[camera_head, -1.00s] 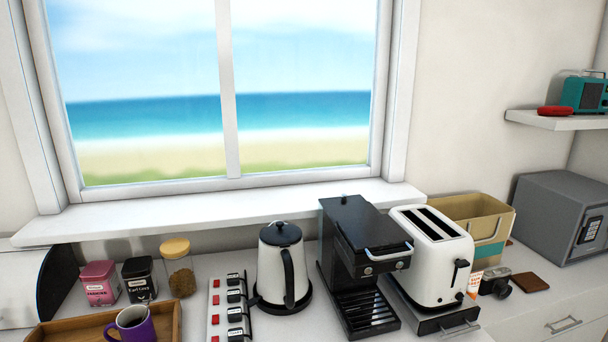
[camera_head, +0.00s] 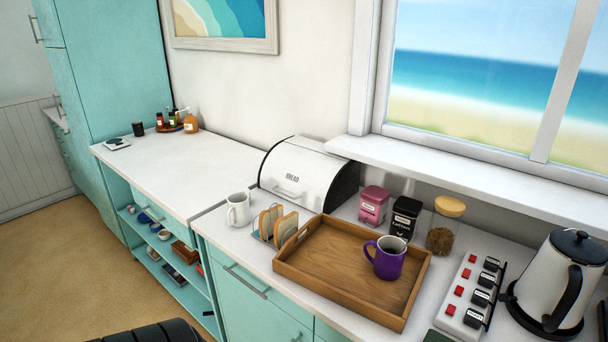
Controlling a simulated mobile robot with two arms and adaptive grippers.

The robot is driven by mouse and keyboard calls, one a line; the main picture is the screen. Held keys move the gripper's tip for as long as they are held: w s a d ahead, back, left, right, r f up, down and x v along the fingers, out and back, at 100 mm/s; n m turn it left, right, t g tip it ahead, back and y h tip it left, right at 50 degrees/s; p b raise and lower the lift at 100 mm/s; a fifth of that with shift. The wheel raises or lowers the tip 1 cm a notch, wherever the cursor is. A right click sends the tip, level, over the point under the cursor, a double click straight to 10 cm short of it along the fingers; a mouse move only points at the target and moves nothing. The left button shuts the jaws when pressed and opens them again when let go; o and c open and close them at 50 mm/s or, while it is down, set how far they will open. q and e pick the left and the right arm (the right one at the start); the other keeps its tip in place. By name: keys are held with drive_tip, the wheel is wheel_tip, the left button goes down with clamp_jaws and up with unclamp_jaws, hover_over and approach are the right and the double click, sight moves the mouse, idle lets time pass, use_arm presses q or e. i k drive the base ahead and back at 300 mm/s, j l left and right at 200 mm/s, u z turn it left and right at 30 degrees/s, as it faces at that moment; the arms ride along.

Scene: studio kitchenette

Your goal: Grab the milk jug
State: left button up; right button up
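A small white jug-like vessel (camera_head: 238,209) stands upright on the white counter, left of the toast rack and in front of the bread bin. It looks like the milk jug, though I cannot tell it from a mug for certain at this size. Nothing covers it. Neither of my grippers shows in the head view.
A toast rack with bread (camera_head: 278,222) stands close to its right, then a wooden tray (camera_head: 330,262) with a purple mug (camera_head: 386,257). The bread bin (camera_head: 308,178) is behind. The counter stretch (camera_head: 180,172) to the left is mostly clear.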

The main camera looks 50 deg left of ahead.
sight(238, 215)
drive_tip(key=u, duration=2.1)
